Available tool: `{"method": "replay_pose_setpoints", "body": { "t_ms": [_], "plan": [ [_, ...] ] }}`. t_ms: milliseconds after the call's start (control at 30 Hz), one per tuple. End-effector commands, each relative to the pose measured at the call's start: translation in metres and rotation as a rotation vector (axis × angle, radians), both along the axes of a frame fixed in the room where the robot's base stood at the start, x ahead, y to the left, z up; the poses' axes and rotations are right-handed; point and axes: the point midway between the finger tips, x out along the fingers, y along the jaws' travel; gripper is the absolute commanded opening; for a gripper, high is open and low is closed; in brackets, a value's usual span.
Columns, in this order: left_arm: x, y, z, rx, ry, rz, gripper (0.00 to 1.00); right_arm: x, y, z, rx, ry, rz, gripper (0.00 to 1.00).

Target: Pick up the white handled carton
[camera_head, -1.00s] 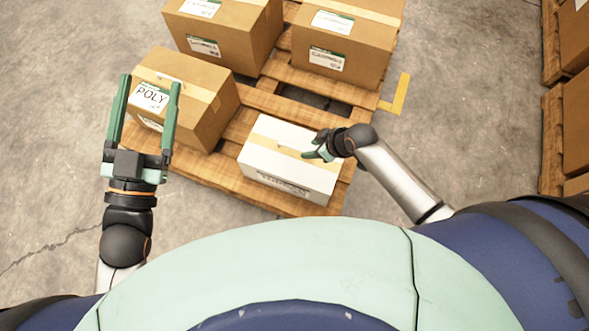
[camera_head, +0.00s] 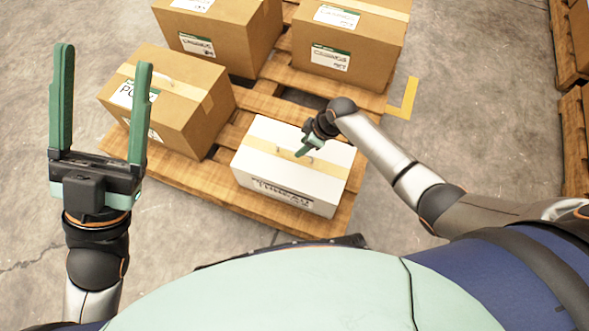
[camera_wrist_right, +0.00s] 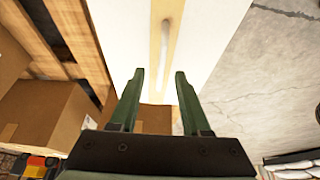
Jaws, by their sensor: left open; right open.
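The white handled carton (camera_head: 285,182) sits on the near right part of the wooden pallet, with a tan tape strip along its top. In the right wrist view the white carton (camera_wrist_right: 118,38) fills the upper middle, and its pale handle (camera_wrist_right: 166,42) runs along the tape. My right gripper (camera_head: 305,150) is over the carton's top, close to the handle; contact cannot be told. My left gripper (camera_head: 104,55) is open and empty, left of the pallet.
A brown carton (camera_head: 190,118) labelled POLY stands left of the white one on the wooden pallet (camera_head: 180,180). Two more brown cartons (camera_head: 225,40) (camera_head: 345,45) stand behind. A yellow floor mark (camera_head: 407,98) lies right of the pallet. More stacked pallets (camera_head: 574,130) are at the far right.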

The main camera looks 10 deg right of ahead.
Motion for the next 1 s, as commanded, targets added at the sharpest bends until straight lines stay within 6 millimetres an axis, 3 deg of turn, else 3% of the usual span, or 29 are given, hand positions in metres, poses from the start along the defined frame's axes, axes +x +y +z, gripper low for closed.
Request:
{"method": "replay_pose_setpoints", "body": {
  "t_ms": [433,767,1000],
  "plan": [
    [0.001,-0.004,-0.042,0.017,0.014,-0.006,0.75,0.012,0.021,-0.044,-0.001,-0.001,0.0,0.47],
    [0.002,-0.006,-0.045,0.022,0.02,-0.003,0.75,0.013,0.023,-0.047,-0.001,-0.001,0.0,0.47],
    [0.002,-0.005,-0.044,0.015,0.021,-0.001,0.75,0.013,0.023,-0.047,-0.001,-0.001,0.0,0.24]
  ]
}}
